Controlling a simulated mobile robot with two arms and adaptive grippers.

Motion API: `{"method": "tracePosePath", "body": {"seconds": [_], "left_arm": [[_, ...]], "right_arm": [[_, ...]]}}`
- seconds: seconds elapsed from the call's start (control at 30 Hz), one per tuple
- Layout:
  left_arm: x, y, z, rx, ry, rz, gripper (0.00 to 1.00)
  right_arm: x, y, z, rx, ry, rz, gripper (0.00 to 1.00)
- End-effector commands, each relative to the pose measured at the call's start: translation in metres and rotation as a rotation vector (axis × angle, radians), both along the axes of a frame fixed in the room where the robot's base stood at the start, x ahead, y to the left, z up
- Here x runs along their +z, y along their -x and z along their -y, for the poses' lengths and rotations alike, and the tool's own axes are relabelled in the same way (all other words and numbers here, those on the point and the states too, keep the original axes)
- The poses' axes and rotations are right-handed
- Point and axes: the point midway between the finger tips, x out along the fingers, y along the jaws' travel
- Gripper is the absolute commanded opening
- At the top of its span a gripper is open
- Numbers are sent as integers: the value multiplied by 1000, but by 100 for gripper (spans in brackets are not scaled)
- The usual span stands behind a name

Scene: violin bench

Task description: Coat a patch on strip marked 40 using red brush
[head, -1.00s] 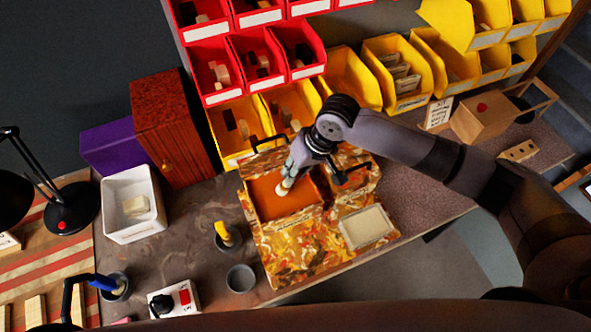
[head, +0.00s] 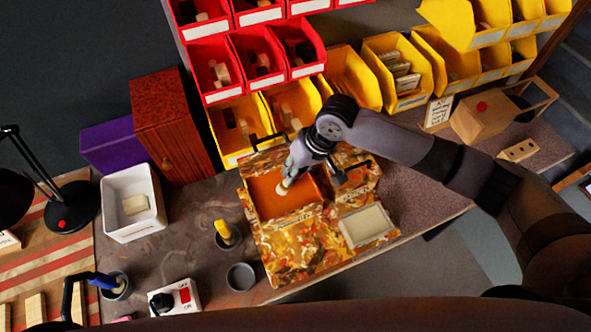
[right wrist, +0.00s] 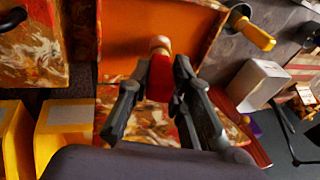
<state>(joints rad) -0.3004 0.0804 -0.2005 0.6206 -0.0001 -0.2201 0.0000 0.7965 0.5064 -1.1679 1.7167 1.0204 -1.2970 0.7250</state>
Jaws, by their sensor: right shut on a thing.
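My right gripper (head: 288,177) is over the orange-filled well of the marbled box (head: 262,258). In the right wrist view, my right gripper (right wrist: 158,88) is shut on the red brush (right wrist: 159,78). A pale, rounded end of the brush (head: 283,189) points down at the orange surface (head: 262,196); whether it touches cannot be told. Pale wooden strips (head: 36,309) lie at the lower left, partly cut off, and no number can be read on them. My left gripper is not in view.
Cups with a yellow-handled tool (head: 224,231) and a blue-handled tool (head: 103,283), an empty grey cup (head: 240,278) and a switch box (head: 186,298) stand left of the marbled box. A white bin (head: 127,221), a black lamp (head: 66,210) and red and yellow bins (head: 352,78) lie beyond.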

Motion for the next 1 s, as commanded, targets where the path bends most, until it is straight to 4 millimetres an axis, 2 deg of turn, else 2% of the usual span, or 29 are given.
{"method": "tracePosePath", "body": {"seconds": [1.0], "left_arm": [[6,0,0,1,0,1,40]], "right_arm": [[-2,0,0,-1,1,-1,0]]}}
